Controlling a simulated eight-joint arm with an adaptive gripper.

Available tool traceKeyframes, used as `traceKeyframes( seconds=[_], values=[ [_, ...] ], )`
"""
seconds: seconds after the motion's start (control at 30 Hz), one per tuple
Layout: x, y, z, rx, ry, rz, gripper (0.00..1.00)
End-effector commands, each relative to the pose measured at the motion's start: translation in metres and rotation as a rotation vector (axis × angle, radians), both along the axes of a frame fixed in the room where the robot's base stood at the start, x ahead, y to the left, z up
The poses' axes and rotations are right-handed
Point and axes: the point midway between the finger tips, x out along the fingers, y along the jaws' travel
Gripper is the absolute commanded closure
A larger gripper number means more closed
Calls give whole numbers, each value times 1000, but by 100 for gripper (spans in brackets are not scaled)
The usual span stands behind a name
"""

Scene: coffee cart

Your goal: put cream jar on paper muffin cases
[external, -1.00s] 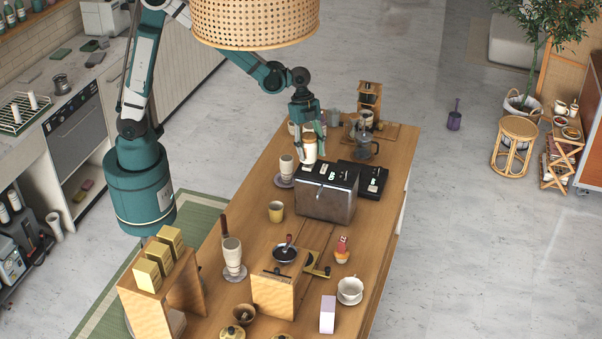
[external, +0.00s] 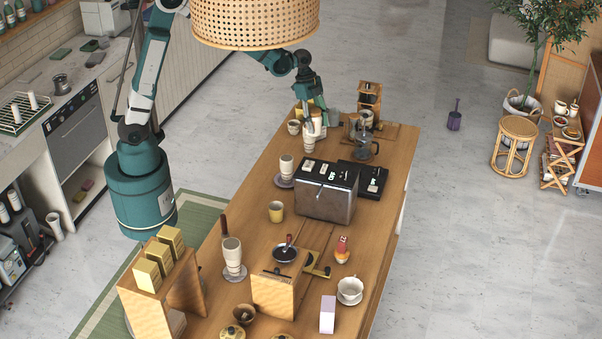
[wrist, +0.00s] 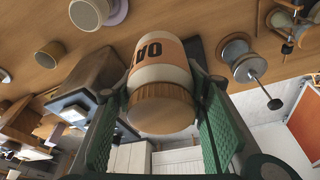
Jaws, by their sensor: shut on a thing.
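My gripper (external: 314,124) is over the far end of the wooden counter, behind the toaster. In the wrist view, its green-padded fingers (wrist: 160,112) are shut around a jar (wrist: 158,62) with a round wooden lid and a white and peach label reading "OA"; I take it for the cream jar. The jar's lid faces the wrist camera. In the external view the jar is small and partly hidden by the fingers. I cannot pick out the paper muffin cases with certainty; a small orange and white item with a red top (external: 342,255) stands nearer the front.
A toaster (external: 326,199) stands mid-counter beside a dark scale-like slab (external: 376,181). A glass press pot (external: 365,148) and a wooden grinder (external: 369,95) stand to the right of my gripper. A pale cup (external: 308,143) is close below it.

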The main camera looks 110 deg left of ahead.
Motion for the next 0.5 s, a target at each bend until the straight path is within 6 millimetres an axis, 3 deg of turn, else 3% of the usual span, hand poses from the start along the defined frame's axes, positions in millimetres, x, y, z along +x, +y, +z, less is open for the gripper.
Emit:
traceKeyframes(
  seconds=[0.5],
  values=[
    [-67,130,-23,0,0,192,79]
  ],
)
